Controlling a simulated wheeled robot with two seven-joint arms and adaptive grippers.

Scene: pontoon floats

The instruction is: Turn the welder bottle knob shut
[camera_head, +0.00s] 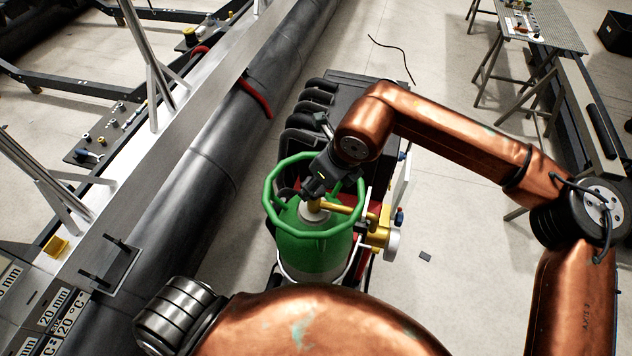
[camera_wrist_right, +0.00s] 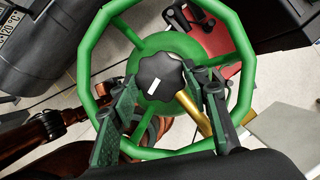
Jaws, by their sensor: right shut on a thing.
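The welder bottle (camera_head: 312,252) is a green cylinder with a green ring guard (camera_head: 268,205) around its top, standing upright in the head view. Its knob (camera_wrist_right: 158,78) is black and lobed with a white mark, and sits inside the ring in the right wrist view. My right gripper (camera_head: 314,190) reaches down into the ring from above. In the right wrist view its fingers (camera_wrist_right: 162,88) are closed on either side of the knob. In the head view the gripper hides most of the knob. My left gripper is out of view.
A brass fitting (camera_head: 340,208) runs from the valve to a yellow regulator (camera_head: 379,232) on the right. Behind the bottle is a dark machine (camera_head: 345,100). A long black pontoon float (camera_head: 225,135) lies to the left. A work table (camera_head: 540,35) stands far right, with open floor before it.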

